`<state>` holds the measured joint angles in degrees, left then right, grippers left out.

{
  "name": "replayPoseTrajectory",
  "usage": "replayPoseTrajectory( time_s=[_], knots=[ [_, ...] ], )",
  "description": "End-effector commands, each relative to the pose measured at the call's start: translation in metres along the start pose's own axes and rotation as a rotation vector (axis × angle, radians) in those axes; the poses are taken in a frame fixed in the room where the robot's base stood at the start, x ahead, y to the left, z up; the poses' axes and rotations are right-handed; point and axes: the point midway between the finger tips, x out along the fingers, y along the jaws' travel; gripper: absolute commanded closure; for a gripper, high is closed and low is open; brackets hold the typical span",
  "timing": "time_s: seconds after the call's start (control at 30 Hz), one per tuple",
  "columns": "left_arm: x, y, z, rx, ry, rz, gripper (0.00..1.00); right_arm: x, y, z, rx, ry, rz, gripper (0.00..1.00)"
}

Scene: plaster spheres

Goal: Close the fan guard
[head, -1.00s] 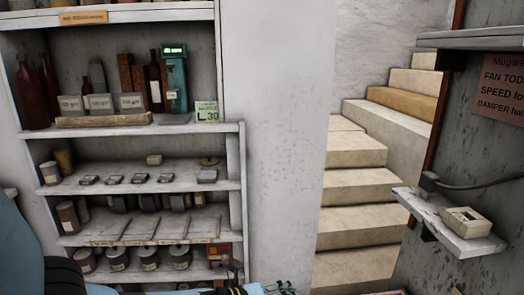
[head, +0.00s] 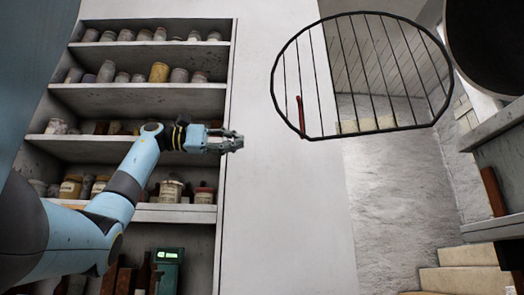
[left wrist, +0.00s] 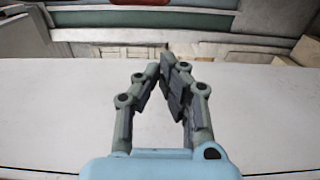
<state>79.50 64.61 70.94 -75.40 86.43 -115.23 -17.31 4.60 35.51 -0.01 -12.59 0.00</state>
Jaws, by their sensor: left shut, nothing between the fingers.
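The fan guard (head: 364,72) is a round black wire ring with bars, in the upper right of the head view. It stands swung out from a dark round opening (head: 497,40) at the top right corner, which looks like the fan housing, so the guard is open. A red handle (head: 301,115) is on the guard's left side. My left gripper (head: 238,142) is shut and empty, left of and a little below the handle, clear of the guard. Its closed fingers also show in the left wrist view (left wrist: 168,65). My right gripper is not in view.
Shelves (head: 140,96) with jars and pots stand behind my left arm. A bare white wall (head: 285,220) lies between them and the stairs (head: 465,255). A ledge (head: 490,130) juts out at the right, below the dark opening.

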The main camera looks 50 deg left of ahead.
Motion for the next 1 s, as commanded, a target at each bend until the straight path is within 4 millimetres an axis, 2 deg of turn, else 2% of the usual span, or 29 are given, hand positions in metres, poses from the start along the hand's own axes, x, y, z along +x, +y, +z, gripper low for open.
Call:
replayPoseTrajectory(
  time_s=[0.1, 0.17, 0.43, 0.57, 0.6, 0.8, 1.0],
  knots=[
    [0.011, 0.002, 0.001, 0.001, -0.006, 0.003, 1.0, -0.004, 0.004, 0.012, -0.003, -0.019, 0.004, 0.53],
    [0.02, 0.002, 0.001, 0.0, -0.007, 0.002, 1.0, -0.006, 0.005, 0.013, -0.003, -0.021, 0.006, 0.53],
    [0.078, 0.004, 0.002, -0.001, -0.008, 0.004, 1.0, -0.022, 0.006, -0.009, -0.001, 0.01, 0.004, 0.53],
    [0.104, 0.004, 0.002, -0.003, -0.009, 0.004, 1.0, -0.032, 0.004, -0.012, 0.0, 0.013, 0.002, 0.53],
    [0.097, 0.002, 0.009, 0.004, -0.001, 0.002, 1.0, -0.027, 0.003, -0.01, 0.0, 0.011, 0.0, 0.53],
    [0.088, 0.0, 0.032, 0.0, -0.003, 0.003, 1.0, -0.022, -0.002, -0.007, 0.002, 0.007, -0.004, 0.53],
    [0.086, 0.001, 0.039, -0.003, -0.004, 0.004, 1.0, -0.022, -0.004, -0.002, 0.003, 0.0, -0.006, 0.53]
  ],
)
